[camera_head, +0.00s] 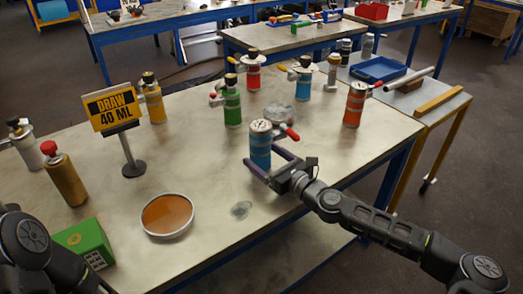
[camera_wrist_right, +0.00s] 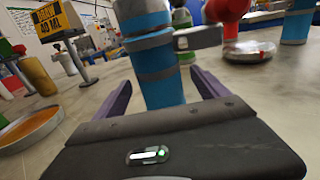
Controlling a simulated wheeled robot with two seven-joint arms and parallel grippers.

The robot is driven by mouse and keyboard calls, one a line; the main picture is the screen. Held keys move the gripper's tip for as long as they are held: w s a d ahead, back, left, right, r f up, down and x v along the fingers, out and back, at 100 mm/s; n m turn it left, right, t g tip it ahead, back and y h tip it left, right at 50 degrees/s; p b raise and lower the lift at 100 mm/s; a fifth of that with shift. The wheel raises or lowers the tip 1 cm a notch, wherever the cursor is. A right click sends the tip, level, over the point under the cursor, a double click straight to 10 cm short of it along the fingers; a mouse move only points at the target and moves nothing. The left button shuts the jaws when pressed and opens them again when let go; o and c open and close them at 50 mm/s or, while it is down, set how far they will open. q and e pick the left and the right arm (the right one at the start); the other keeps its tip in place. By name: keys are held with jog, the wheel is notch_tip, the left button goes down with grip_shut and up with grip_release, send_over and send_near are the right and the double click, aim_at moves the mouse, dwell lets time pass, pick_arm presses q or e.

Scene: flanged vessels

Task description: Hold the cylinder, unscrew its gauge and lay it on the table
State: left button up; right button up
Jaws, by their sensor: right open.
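A blue cylinder (camera_head: 260,155) with grey bands and a grey top stands upright near the table's right front edge. A side fitting with a red knob (camera_head: 293,134) sticks out to its right. No dial face of a gauge can be made out on it. My right gripper (camera_head: 264,160) is open, with its purple fingers on either side of the blue cylinder's lower part. In the right wrist view the cylinder (camera_wrist_right: 163,75) stands between the fingers, with gaps visible on both sides. Only my left arm shows at the bottom left; its gripper is out of view.
Green (camera_head: 232,108), red (camera_head: 253,76) and orange (camera_head: 354,105) cylinders stand behind. A DRAW 40 ML sign (camera_head: 112,108), a brown bottle (camera_head: 66,180), an amber dish (camera_head: 167,216) and a green box (camera_head: 84,242) are on the left. The table's middle is clear.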

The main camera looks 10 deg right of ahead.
jog(key=shift+x, duration=1.1)
jog(key=shift+c, duration=0.4)
grip_shut()
jog(key=shift+r, duration=0.1)
